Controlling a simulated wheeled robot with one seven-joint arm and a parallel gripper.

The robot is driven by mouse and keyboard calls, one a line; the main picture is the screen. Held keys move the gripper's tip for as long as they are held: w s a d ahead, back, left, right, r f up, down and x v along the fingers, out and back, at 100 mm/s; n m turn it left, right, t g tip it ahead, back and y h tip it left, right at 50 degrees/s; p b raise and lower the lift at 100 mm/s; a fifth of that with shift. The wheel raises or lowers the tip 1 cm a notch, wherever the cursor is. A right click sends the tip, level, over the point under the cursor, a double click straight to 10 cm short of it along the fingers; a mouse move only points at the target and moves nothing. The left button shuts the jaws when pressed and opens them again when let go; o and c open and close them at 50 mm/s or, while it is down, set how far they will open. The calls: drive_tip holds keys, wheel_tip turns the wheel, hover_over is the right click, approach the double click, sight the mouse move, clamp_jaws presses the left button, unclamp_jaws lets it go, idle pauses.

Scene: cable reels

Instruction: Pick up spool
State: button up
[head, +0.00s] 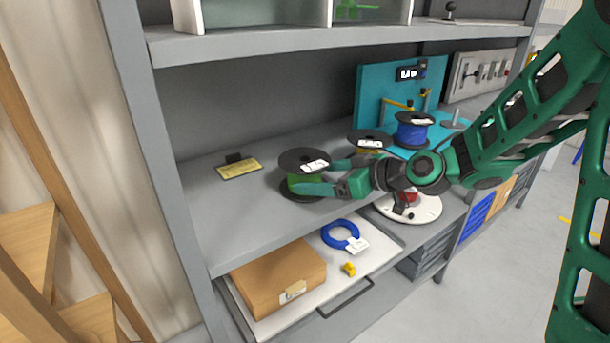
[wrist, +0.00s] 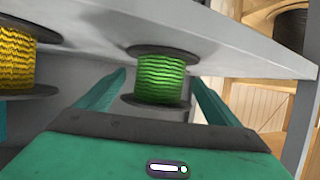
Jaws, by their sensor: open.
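A spool with black flanges and green cable (head: 293,184) stands upright on the grey shelf. It also shows in the wrist view (wrist: 160,78), between the two green fingers. My gripper (head: 315,176) is open, with its fingers on either side of the green spool; I cannot tell whether they touch it. The near finger hides part of the green cable in the head view. A spool with yellow cable (wrist: 16,70) stands to the left in the wrist view; in the head view its dark top flange (head: 360,137) shows behind my gripper.
A blue spool (head: 411,131) stands by a teal panel (head: 372,85). A yellow label (head: 239,169) lies left of the green spool. A white round base (head: 425,209) is near my wrist. Below, a drawer holds a cardboard box (head: 270,275) and a blue cable coil (head: 331,239).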

drive_tip(key=shift+x, duration=2.85)
drive_tip(key=shift+d, duration=0.1)
drive_tip(key=c, duration=1.7)
